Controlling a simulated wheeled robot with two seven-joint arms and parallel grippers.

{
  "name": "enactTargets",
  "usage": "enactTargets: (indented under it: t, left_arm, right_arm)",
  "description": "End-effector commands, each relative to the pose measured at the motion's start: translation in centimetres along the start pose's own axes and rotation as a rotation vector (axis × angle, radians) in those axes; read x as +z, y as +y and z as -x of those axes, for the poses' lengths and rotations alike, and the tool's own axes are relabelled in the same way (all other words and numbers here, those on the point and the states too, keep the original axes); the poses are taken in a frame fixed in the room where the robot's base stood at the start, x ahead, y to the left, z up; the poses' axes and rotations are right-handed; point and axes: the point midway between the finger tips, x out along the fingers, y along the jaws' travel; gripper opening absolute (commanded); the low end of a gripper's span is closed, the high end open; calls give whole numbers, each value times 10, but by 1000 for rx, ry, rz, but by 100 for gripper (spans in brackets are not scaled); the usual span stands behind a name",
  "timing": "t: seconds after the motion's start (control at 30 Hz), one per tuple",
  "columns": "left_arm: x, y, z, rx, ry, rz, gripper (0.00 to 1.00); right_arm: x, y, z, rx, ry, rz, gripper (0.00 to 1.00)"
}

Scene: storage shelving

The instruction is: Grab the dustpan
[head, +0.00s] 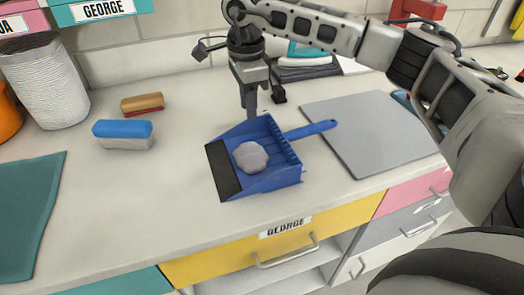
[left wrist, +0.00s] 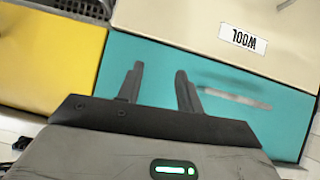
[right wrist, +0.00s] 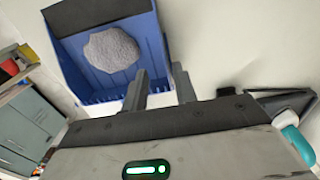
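The blue dustpan (head: 275,182) lies on the countertop with its dark lip to the left and its handle (head: 312,130) pointing right. A grey fuzzy lump (head: 250,156) rests in it. My right gripper (head: 264,104) is open, fingers down, close behind the pan's back edge. My left gripper (left wrist: 160,82) is open and empty in front of a teal drawer, outside the head view.
A grey board (head: 370,135) lies right of the dustpan. Two brushes or sponges, one blue (head: 123,134) and one brown (head: 142,103), lie to the left. A white ribbed container (head: 45,85) stands at the back left. A teal mat (head: 28,215) lies at the left front.

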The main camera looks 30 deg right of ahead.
Motion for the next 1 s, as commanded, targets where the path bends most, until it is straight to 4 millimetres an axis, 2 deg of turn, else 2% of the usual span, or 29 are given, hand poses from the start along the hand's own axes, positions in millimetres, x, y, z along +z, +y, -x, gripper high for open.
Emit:
enactTargets:
  t: [0.23, 0.5, 0.77, 0.8, 0.9, 1.0]
  left_arm:
    - [-2, 0, 1, -2, -2, -4, 36]
    - [0, -2, 2, -7, -15, -16, 36]
    - [-1, -2, 1, -7, -14, -19, 36]
    - [-1, -2, 1, -7, -13, -19, 36]
    - [-1, -2, 2, -7, -13, -19, 36]
    - [-2, -2, 2, -7, -11, -19, 36]
  right_arm:
    - [-2, -2, -18, 4, 1, -1, 28]
    - [-4, -7, -55, 3, 0, 1, 28]
    - [-4, -7, -60, 1, -1, 1, 28]
    - [-4, -7, -60, 1, -1, 1, 25]
    - [-3, -7, -60, 1, -1, 1, 0]
    - [-4, -7, -60, 1, -1, 1, 0]
